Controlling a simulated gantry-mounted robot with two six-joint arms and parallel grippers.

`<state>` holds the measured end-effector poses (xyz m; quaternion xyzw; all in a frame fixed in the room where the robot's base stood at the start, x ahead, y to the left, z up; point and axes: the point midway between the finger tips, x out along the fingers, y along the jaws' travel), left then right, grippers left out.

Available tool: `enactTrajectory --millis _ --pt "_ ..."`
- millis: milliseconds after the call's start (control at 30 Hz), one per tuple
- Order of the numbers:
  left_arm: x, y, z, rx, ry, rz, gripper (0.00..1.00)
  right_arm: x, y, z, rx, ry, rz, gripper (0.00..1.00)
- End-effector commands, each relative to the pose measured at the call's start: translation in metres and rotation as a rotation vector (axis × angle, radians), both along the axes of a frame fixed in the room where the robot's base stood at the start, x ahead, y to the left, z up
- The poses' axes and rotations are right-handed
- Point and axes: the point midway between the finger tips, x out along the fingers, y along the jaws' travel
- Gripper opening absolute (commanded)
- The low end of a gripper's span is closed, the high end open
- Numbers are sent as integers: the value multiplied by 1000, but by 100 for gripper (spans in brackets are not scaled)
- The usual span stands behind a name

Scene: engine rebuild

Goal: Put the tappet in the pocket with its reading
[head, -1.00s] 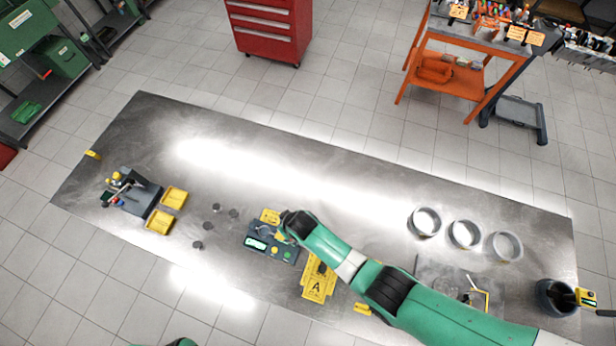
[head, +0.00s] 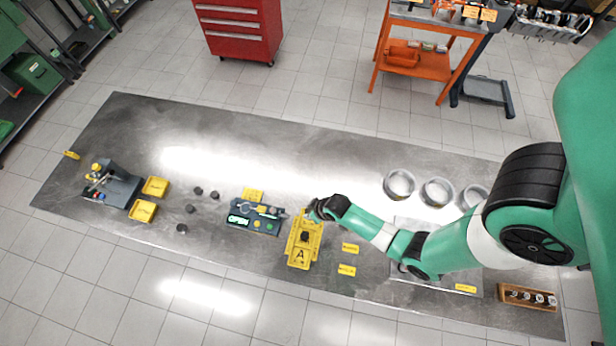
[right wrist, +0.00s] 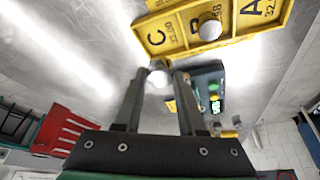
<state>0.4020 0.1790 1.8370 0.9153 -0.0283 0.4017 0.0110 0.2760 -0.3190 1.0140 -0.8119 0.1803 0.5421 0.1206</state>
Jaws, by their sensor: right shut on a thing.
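My right gripper (head: 312,213) is over the far end of the yellow pocket tray (head: 291,250). In the right wrist view its fingers (right wrist: 158,78) are shut on a small pale round tappet (right wrist: 158,70), held beside the pocket marked C. The tray (right wrist: 178,46) has pockets lettered C, B and A, with printed numbers too small to read surely. Another tappet (right wrist: 210,30) sits in pocket B; it shows dark in the head view (head: 305,236). The gauge (head: 266,226) with a lit green display stands left of the tray; its reading is unclear. My left gripper is not in view.
Several loose dark tappets (head: 198,190) stand on the metal table left of the gauge. Two yellow bins (head: 155,187) and a grey fixture (head: 120,187) are farther left. Metal rings (head: 399,184) stand beyond my right arm. Yellow labels (head: 350,248) lie right of the tray.

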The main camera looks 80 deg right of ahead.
Motion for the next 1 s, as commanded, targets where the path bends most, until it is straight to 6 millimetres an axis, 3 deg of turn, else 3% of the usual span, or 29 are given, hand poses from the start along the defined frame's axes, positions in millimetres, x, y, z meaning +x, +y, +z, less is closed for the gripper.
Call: enactTrajectory --millis 33,67,267,467,867,900,933,1000 --pt "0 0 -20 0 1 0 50 0 0 -20 0 0 0 0" --pt "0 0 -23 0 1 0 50 0 0 -24 0 1 1 0" --pt "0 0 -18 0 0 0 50 1 0 -32 0 0 1 0" --pt "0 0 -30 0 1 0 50 0 0 -63 0 2 1 0" --pt "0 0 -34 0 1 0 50 0 0 -70 0 0 1 0" --pt "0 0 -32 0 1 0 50 0 0 -68 0 0 1 47" --pt "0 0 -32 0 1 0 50 0 0 -68 0 0 1 52" --pt "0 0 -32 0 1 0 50 0 0 -68 0 0 1 52"
